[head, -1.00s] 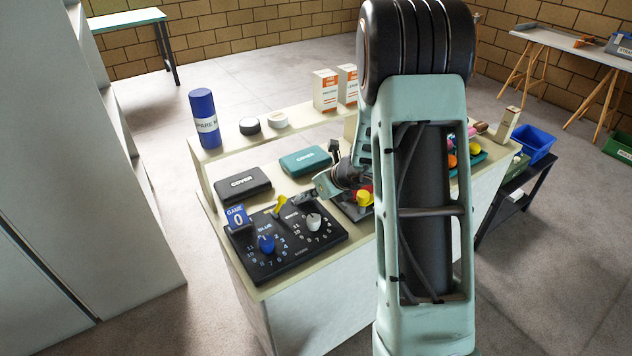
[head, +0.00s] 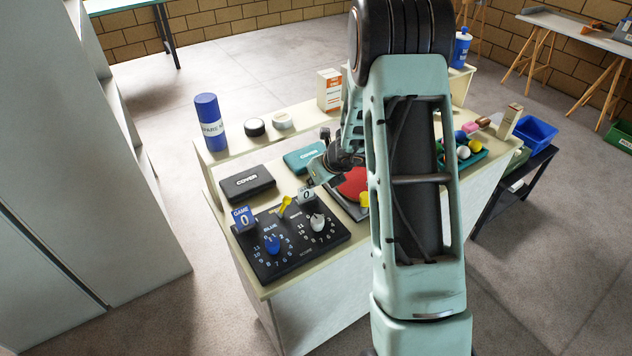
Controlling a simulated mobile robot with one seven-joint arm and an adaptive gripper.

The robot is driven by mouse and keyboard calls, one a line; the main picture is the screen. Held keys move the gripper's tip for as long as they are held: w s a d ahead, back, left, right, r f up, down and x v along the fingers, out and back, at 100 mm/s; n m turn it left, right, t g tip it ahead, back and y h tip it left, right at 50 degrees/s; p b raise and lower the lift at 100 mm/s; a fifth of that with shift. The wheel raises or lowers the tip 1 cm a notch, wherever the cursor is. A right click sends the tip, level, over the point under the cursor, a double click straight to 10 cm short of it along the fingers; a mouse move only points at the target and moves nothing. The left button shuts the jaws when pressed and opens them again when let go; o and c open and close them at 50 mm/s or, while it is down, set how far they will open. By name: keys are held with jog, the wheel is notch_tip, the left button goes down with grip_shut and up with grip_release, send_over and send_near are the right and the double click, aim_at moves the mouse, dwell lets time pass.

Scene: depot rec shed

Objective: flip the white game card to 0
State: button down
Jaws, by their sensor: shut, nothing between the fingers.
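A black scoreboard (head: 268,258) lies on the near left of the bench, with a blue knob (head: 272,243) and a white knob (head: 317,222). The white game card (head: 306,196) stands at its back right edge and shows 0. The blue game card (head: 244,219) stands at the back left and also shows 0. My gripper (head: 313,181) is just above and behind the white card, partly hidden by its own hand. It looks shut and holds nothing. I cannot tell whether its tips touch the card.
A yellow piece (head: 285,203) is between the cards. A black cover case (head: 247,183) and a teal cover case (head: 303,158) lie behind the scoreboard. A red paddle (head: 352,183) lies right of my gripper. A blue bottle (head: 211,125) stands on the raised shelf.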

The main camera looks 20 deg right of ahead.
jog(key=shift+w+a+r, duration=0.15)
jog(key=shift+w+r, duration=0.05)
jog(key=shift+w, duration=0.4)
jog(key=shift+w+a+f, duration=0.15)
jog(key=shift+w+a, duration=0.1)
jog(key=shift+w, duration=0.3)
jog(key=shift+r+p, duration=0.2)
jog(key=shift+p, duration=0.2)
jog(key=shift+r+p, duration=0.65)
jog(key=shift+r, duration=0.05)
